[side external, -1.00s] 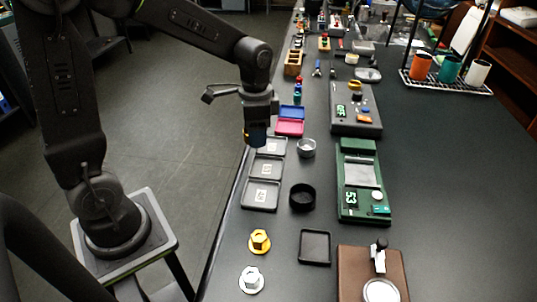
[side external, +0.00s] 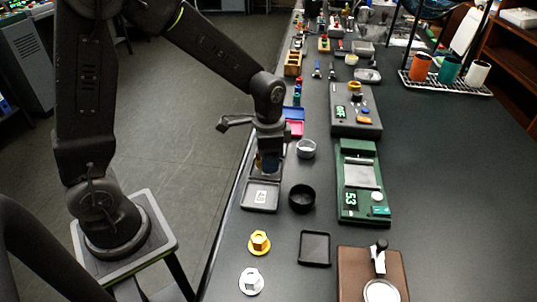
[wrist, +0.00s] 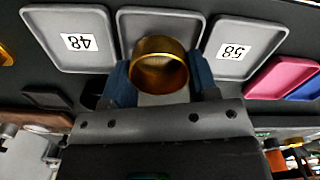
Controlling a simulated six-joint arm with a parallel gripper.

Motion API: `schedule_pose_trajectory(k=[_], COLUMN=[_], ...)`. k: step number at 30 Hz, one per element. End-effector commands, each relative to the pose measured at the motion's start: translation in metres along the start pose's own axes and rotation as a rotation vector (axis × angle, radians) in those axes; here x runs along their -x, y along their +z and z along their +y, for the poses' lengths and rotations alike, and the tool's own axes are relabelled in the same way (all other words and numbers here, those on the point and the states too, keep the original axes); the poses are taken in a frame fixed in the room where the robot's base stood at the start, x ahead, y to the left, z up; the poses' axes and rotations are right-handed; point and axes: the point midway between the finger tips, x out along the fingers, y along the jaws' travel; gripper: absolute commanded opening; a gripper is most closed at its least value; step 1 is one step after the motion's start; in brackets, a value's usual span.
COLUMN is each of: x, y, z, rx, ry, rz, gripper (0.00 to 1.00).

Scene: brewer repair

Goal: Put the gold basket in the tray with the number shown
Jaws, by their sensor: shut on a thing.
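The gold basket (wrist: 158,68) is a gold ring held between the blue fingers of my gripper (wrist: 160,82). In the side view my gripper (side external: 268,168) is over the middle tray of a row of three grey trays; the basket hardly shows there. In the wrist view the left tray (wrist: 100,62) is labelled 48 and the right tray (wrist: 216,68) 58. The middle tray (wrist: 130,22) is behind the basket, and its label is hidden. I cannot tell if the basket touches it. The green scale (side external: 350,210) has a display that appears to read 53.
A black round cup (side external: 302,198) and a metal cup (side external: 306,149) stand right of the trays. A gold hex part (side external: 259,242), a silver one (side external: 251,281) and an empty black tray (side external: 314,248) are nearer. Pink (side external: 295,129) and blue trays lie beyond.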

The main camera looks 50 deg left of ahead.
Motion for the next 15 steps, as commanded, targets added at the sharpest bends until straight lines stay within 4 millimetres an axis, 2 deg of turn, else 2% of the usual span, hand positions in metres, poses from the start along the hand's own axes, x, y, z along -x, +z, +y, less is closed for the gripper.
schedule_pose_trajectory(k=[12,13,15], x=[-0.0095,-0.0095,-0.0094], y=[0.0001,0.0002,0.0002], z=[0.0001,0.0001,0.0001], rx=[0.0,0.0,0.0], ry=[0.0,0.0,0.0], rz=[0.0,-0.001,-0.001], gripper=[0.27,0.57,0.63])
